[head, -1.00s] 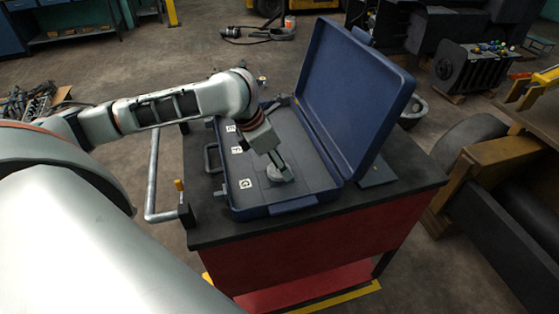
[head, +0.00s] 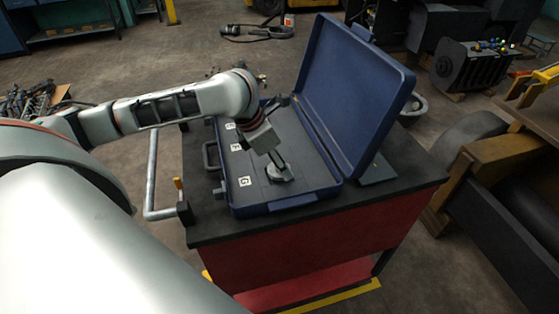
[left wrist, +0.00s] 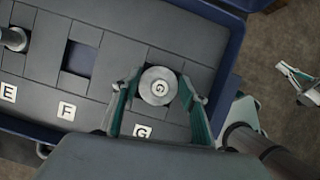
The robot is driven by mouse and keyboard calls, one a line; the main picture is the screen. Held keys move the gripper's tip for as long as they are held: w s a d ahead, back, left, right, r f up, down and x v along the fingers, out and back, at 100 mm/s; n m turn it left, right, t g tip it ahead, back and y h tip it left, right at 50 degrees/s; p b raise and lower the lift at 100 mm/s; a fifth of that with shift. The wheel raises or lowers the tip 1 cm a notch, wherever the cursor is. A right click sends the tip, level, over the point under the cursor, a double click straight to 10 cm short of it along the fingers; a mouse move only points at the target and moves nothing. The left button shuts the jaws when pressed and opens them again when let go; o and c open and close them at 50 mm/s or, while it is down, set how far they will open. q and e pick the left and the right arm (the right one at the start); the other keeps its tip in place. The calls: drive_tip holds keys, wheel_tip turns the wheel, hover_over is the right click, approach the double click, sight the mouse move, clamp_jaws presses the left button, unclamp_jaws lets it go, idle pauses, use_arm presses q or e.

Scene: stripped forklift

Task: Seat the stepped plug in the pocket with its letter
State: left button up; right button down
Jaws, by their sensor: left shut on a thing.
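The stepped plug is a round grey metal disc with a G on its top. It shows in the left wrist view (left wrist: 158,86) and in the head view (head: 282,174). My left gripper (left wrist: 160,92) is shut on it, one teal finger at each side; it also shows in the head view (head: 274,158). The plug is in the blue case's grey insert, in line with the G label (left wrist: 142,131). The pocket there is hidden under the plug, so I cannot tell how deep it sits.
The F label (left wrist: 67,107) lies below an empty square pocket (left wrist: 79,59). A metal cylinder (left wrist: 14,38) stands above the E label (left wrist: 8,92). The open blue lid (head: 358,95) rises right of the insert. The case rests on a dark-topped red cart (head: 300,245).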

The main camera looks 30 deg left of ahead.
use_arm(q)
drive_tip(key=shift+f, duration=0.6)
idle(0.6)
drive_tip(key=shift+s+f, duration=0.1)
drive_tip(key=shift+f, duration=0.2)
drive_tip(key=o, duration=1.3)
drive_tip(key=shift+o, duration=0.2)
drive_tip(key=shift+f, duration=0.1)
drive_tip(key=shift+r, duration=0.2)
drive_tip(key=v, duration=1.2)
drive_tip(key=shift+d, duration=0.15)
